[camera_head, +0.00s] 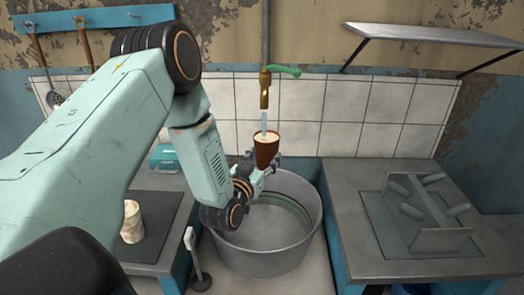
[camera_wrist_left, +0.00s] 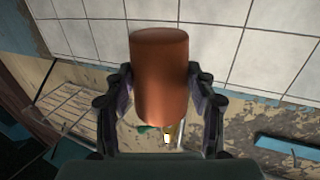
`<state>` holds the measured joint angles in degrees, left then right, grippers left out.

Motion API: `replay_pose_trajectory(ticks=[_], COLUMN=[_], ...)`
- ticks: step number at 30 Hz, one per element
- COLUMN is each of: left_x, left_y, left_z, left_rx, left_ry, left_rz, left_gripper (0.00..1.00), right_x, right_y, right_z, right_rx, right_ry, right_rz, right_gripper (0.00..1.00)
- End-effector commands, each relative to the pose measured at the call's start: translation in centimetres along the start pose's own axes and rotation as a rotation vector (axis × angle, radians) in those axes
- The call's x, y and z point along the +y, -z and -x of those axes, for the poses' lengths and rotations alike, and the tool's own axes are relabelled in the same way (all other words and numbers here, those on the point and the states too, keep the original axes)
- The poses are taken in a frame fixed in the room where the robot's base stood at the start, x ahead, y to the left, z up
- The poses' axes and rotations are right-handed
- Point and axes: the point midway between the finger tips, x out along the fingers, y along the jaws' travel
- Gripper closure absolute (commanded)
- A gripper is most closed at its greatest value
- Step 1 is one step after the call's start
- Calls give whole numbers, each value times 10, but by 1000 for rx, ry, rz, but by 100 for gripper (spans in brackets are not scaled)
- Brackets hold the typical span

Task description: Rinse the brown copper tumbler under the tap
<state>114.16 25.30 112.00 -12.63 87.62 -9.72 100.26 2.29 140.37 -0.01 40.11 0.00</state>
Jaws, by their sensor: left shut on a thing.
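The brown copper tumbler (camera_head: 266,150) is upright under the brass tap (camera_head: 265,88) in the head view. A stream of water falls from the tap into its mouth, and a pale surface shows inside. My left gripper (camera_head: 258,170) is shut on the tumbler and holds it above the large metal basin (camera_head: 310,190). In the left wrist view the tumbler (camera_wrist_left: 160,85) sits between the two dark fingers of my left gripper (camera_wrist_left: 160,95). The tap's green handle (camera_head: 287,71) points right. My right gripper is not in view.
A pale cup (camera_head: 132,222) stands on the left counter, near a teal box (camera_head: 166,157). A drying rack (camera_head: 428,213) stands on the right counter. A shelf (camera_head: 430,36) juts from the wall at upper right. Utensils hang from a blue rail (camera_head: 100,17) at upper left.

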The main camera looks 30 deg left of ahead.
Motion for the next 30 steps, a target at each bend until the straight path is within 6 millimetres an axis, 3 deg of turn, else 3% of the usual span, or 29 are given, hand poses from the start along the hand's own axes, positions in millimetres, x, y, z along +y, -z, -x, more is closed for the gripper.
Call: replay_pose_trajectory(ticks=[30], left_x=[26], left_y=[1], left_z=[61], left_rx=[3], left_ry=[-1], left_rz=[-1], left_gripper=[77], right_x=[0], right_y=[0], right_z=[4], right_rx=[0], right_ry=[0], right_rz=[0], right_gripper=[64])
